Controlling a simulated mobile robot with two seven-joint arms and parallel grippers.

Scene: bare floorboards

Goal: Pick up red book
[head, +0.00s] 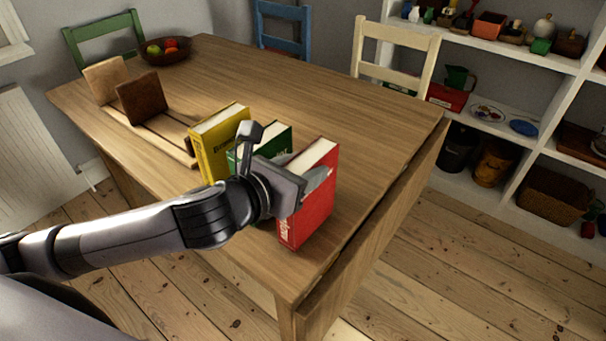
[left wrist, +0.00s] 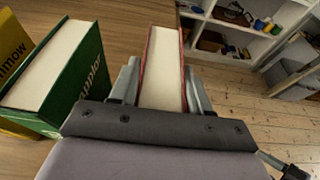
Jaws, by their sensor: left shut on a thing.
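The red book (head: 313,209) stands upright near the front right corner of the wooden table. My left gripper (head: 318,180) is shut on it, with one finger on each side of the book. In the left wrist view the red book (left wrist: 162,70) shows its white page edge between the two fingers of my left gripper (left wrist: 160,90). I cannot tell whether the book's bottom touches the table. My right gripper is not in view.
A green book (head: 272,143) and a yellow book (head: 222,142) stand left of the red book. A wooden book rack (head: 160,132) and a fruit bowl (head: 166,52) are farther back on the table (head: 300,90). Chairs and a white shelf (head: 545,110) stand beyond. The table's right half is clear.

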